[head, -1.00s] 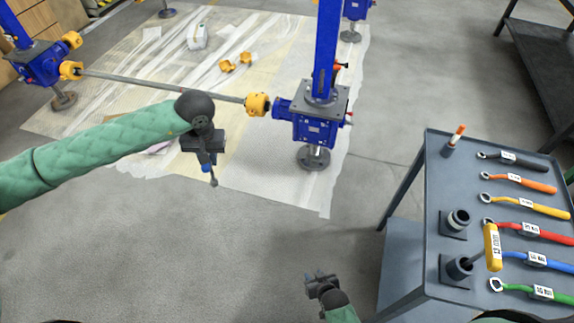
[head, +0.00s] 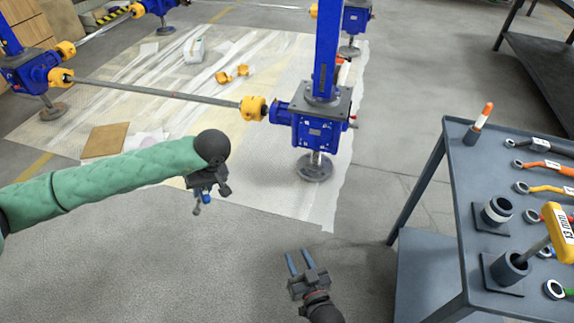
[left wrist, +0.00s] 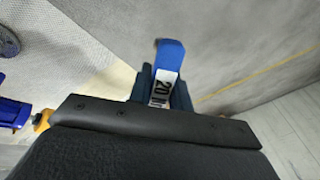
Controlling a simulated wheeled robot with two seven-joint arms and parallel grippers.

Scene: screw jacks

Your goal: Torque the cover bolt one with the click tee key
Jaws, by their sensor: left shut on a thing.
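My left gripper (head: 200,188) is shut on a blue-handled tool with a white label reading "20 N", apparently the click tee key (left wrist: 170,58). The tool's lower end is hidden in the left wrist view. In the head view this gripper is left of and apart from the near blue screw-jack gearbox (head: 315,130). The gearbox stands on a round foot, with a post rising from it. Small bolts on it are too small to identify as cover bolt one. My right gripper (head: 299,262) is open and empty, low in the middle, left of the cart.
A shaft (head: 160,92) with yellow couplings runs left from the gearbox. Open floor lies between cart and jack.

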